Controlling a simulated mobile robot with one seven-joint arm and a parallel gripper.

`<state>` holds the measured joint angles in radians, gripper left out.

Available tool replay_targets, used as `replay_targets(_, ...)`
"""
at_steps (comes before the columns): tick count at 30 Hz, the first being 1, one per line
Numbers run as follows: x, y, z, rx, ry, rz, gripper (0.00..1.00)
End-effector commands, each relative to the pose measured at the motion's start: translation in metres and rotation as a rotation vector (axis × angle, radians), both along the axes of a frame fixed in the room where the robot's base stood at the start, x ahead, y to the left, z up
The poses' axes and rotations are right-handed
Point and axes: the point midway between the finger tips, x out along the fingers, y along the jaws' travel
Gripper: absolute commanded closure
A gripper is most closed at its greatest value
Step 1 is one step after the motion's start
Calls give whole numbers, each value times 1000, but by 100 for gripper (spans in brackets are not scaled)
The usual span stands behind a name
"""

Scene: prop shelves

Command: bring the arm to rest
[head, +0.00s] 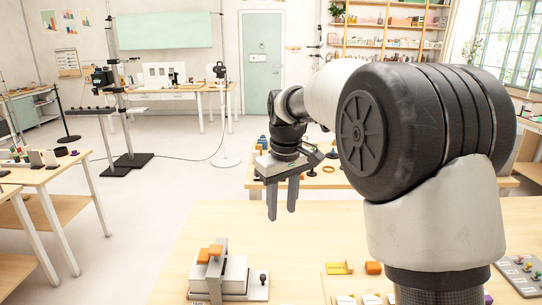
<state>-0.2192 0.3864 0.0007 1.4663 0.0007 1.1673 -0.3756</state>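My gripper (282,202) hangs at the end of my arm, in the middle of the head view, fingers pointing down. Its two grey fingers are apart with a gap between them, and nothing shows between them. It is above and beyond the back edge of the near wooden table (215,222), clear of its top. My arm is bent, with its large black joint and white links filling the right of the view.
A grey device with orange parts (233,275) stands on the near table. A panel with coloured knobs (522,272) is at far right. Another table with small items stands behind. Open floor (160,195) lies left.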

Motion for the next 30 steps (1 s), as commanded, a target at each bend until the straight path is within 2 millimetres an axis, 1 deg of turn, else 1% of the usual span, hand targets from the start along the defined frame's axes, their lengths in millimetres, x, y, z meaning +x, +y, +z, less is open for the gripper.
replay_targets(1,-21,-15,31,11,-34,-46,64)
replay_targets(3,-49,-32,56,24,-69,-108,64)
replay_targets(5,-74,-46,74,37,-101,-160,64)
replay_targets(6,-91,-55,85,45,-122,-195,64)
replay_targets(8,-118,-67,97,58,-154,-246,64)
replay_targets(9,-136,-75,103,67,-174,-282,64)
replay_targets(13,-194,-95,113,96,-241,-391,64)
replay_targets(15,-221,-104,112,112,-275,-446,64)
replay_targets(18,-251,-112,106,131,-314,-508,64)
replay_targets(21,-270,-117,99,145,-338,-549,64)
replay_targets(24,-280,-119,93,152,-352,-572,64)
replay_targets(30,-283,-119,90,154,-354,-580,64)
